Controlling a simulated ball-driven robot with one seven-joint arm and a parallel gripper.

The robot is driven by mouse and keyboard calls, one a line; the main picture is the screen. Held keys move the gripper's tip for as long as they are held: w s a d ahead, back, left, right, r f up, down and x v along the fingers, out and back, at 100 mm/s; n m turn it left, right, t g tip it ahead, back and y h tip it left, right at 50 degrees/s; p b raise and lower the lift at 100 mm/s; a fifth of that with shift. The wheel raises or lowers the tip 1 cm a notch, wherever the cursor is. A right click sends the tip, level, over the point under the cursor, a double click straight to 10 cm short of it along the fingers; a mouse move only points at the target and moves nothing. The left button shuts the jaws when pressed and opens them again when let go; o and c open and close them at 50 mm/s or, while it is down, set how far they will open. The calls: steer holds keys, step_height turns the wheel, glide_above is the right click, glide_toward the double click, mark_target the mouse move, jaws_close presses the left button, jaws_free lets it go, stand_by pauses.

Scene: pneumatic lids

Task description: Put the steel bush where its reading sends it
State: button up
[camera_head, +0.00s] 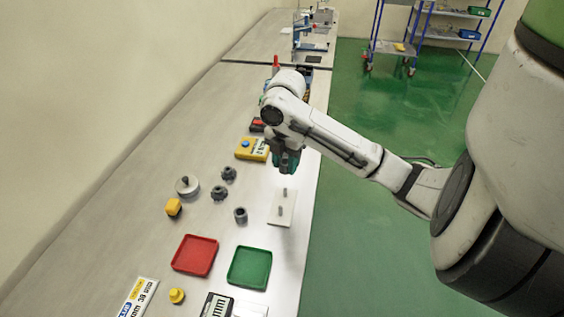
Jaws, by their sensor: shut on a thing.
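My gripper (287,163) hangs fingers down over the workbench, above the far end of a pale plate (275,219) with two upright grey pegs. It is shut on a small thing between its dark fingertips. The fingers hide that thing, so I cannot tell whether it is the steel bush. A dark grey cylinder (240,215) stands on the bench left of the plate and looks like a bush. A red tray (195,255) and a green tray (249,267) lie nearer, both empty. A yellow instrument (252,149) with a blue button lies left of my gripper.
Two dark knobbed parts (219,193), a round metal piece with a knob (187,185) and a yellow block (174,207) stand on the left. A yellow knob (177,295), a label card (138,298) and a display device (217,306) lie near. The bench's right edge is close.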

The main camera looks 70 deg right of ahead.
mark_target(285, 188)
steer(key=shift+f+b, duration=2.65)
steer(key=shift+f, duration=0.55)
steer(key=shift+f+b, duration=1.8)
steer(key=shift+f, duration=0.5)
stand_by(0.6)
steer(key=o, duration=1.2)
steer(key=shift+o, duration=0.5)
steer(key=o, duration=0.3)
steer(key=shift+o, duration=0.2)
steer(key=shift+r, duration=0.15)
